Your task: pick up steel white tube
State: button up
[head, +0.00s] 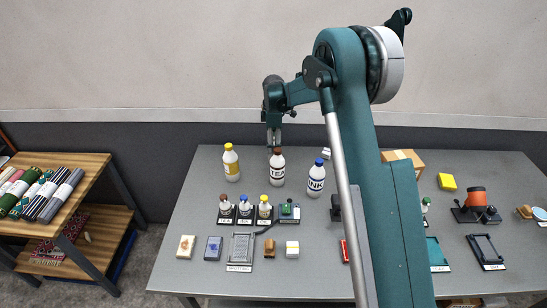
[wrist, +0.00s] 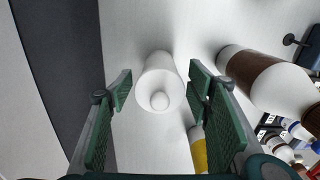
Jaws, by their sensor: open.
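A white tube (wrist: 160,80) with a small round white tip shows in the wrist view, in the gap between my gripper's fingers. My gripper (wrist: 158,90) is open, with one green-padded finger on each side of the tube and visible space between the pads and it. In the head view my gripper (head: 273,140) points down at the back of the table, above and behind the brown-capped bottle (head: 277,167). I cannot make out the tube in the head view; the bottle or gripper may hide it.
The brown-labelled bottle (wrist: 262,80) is close on the right in the wrist view. Small labelled bottles and trays lie in front. The wall is behind.

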jog(key=shift+f, duration=2.55)
jog(key=c, duration=1.2)
jog(key=shift+r, duration=5)
